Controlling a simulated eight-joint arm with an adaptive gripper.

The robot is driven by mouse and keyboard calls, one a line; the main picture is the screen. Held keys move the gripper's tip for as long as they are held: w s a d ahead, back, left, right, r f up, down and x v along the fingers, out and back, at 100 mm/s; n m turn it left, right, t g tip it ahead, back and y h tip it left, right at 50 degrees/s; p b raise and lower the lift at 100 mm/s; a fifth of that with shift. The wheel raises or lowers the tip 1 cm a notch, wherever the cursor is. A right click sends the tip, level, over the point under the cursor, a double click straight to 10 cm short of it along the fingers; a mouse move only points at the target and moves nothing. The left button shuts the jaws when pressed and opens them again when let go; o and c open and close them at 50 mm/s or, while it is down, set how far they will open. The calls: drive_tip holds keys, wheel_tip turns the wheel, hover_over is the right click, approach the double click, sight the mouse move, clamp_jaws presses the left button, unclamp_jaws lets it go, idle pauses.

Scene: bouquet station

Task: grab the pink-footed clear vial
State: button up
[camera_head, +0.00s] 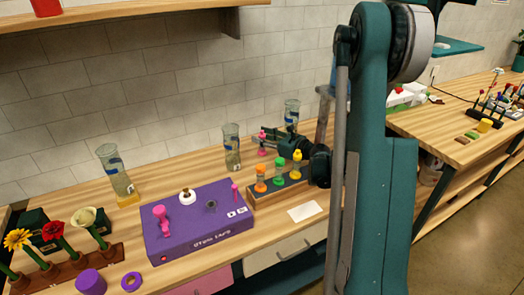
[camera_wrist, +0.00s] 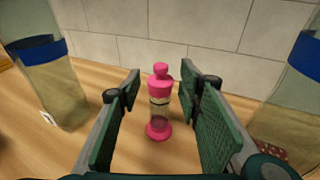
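The pink-footed clear vial (camera_wrist: 159,112) stands upright on the wooden counter, with a pink cap, a clear middle and a round pink foot. In the head view the vial (camera_head: 262,143) is near the wall, partly hidden by my gripper (camera_head: 272,140). In the wrist view my gripper (camera_wrist: 160,88) is open, with one green-padded finger on each side of the vial. Gaps show between the vial and both fingers, so neither appears to touch it.
Tall glass cylinders with blue bands stand left (camera_wrist: 48,85) and right (camera_wrist: 290,100) of the vial. A wooden rack (camera_head: 278,190) with orange, green and yellow vials stands in front, near a purple box (camera_head: 195,228). The tiled wall is close behind.

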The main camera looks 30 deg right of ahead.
idle(0.3)
clamp_jaws()
drive_tip(key=shift+r, duration=0.1)
drive_tip(key=shift+r+p, duration=0.95)
drive_tip(key=shift+r, duration=3.95)
